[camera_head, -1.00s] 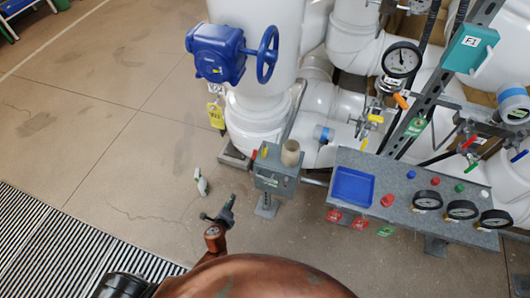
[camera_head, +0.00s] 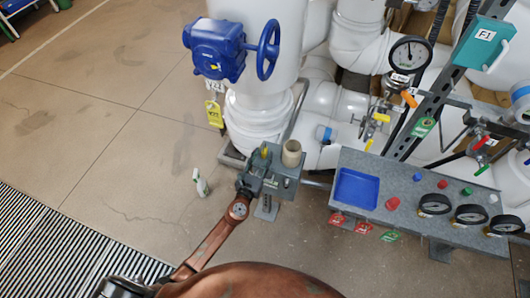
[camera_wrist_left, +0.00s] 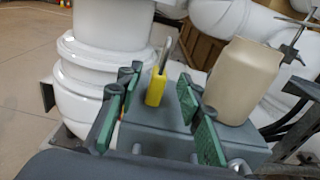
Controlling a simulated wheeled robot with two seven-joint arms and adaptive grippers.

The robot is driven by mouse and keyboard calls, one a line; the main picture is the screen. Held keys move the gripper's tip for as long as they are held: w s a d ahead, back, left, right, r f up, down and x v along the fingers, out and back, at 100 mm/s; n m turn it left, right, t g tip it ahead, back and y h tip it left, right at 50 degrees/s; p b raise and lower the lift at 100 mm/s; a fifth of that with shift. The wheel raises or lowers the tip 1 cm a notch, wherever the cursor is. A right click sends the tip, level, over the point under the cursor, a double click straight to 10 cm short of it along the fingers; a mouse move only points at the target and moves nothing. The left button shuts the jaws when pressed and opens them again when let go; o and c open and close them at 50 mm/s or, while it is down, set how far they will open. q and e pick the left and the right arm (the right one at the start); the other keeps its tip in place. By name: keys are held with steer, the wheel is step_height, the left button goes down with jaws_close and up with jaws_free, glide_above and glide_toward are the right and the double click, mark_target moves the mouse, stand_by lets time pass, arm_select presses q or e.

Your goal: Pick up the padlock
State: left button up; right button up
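The padlock (camera_wrist_left: 155,88) has a yellow body and a grey metal shackle pointing up. It stands on top of a grey box stand (camera_wrist_left: 155,140). In the head view the padlock (camera_head: 265,152) is a small yellow shape at the back of the stand (camera_head: 284,185). My left gripper (camera_wrist_left: 157,112) is open, its green-padded fingers on either side of the padlock in the wrist picture. I cannot tell whether they touch it. In the head view the left gripper (camera_head: 258,172) is over the left part of the stand. My right gripper is not in view.
A white pipe (camera_head: 258,118) rises close behind. A bench with a blue tray (camera_head: 356,188) is at right. A white bottle (camera_head: 201,183) is on the floor.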

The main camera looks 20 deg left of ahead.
mark_target(263, 154)
arm_select(q)
steer(key=w, duration=0.3)
steer(key=shift+w+f, duration=0.1)
steer(key=shift+f, duration=0.2)
jaws_close()
